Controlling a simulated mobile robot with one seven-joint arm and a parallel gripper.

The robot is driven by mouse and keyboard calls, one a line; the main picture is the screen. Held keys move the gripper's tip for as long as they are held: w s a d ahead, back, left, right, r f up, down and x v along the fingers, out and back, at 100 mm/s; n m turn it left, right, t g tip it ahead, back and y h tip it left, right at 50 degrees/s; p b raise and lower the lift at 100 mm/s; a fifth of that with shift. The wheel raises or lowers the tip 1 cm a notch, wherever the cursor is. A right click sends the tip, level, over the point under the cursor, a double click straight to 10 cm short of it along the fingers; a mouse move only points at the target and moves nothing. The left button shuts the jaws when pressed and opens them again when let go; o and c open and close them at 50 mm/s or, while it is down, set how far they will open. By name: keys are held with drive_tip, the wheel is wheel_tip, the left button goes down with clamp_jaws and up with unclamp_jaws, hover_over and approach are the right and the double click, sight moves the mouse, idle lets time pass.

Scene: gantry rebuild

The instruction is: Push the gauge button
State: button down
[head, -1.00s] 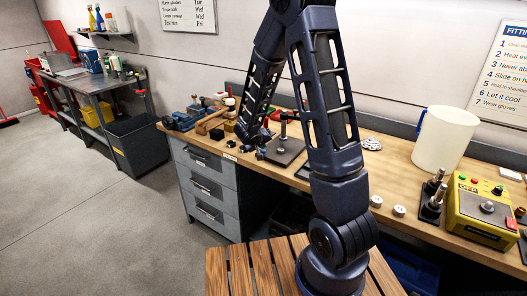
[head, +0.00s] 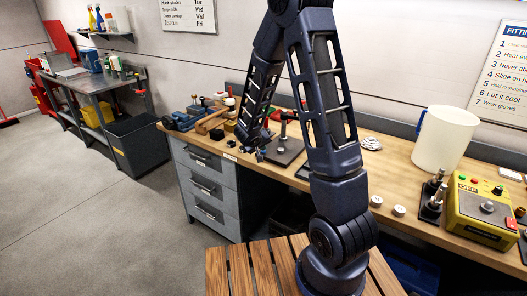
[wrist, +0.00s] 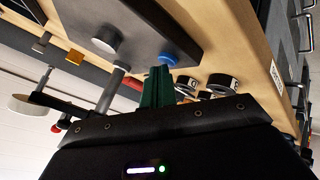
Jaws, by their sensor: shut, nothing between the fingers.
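The gauge is a dark flat plate (wrist: 150,32) with a metal post (wrist: 112,88) and a round metal piece (wrist: 107,40). A blue button (wrist: 168,59) sits at the plate's edge in the wrist view. My gripper (wrist: 159,70) has green fingers, shut together with nothing between them. Their tips are right by the blue button; I cannot tell whether they touch it. In the head view the gauge plate (head: 287,152) lies on the bench, right of my arm's far end. The button and fingertips are too small to make out there.
The wooden bench (head: 400,165) holds small round weights (head: 376,201), a white jug (head: 443,140) and a yellow box (head: 482,213) to the right. Tools crowd the left end, including a wooden mallet (head: 212,122). In the wrist view, black labelled cylinders (wrist: 222,83) stand close beside my fingers.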

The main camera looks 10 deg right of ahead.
drive_tip(key=shift+r, duration=0.55)
idle(0.4)
drive_tip(key=shift+r, duration=2.9)
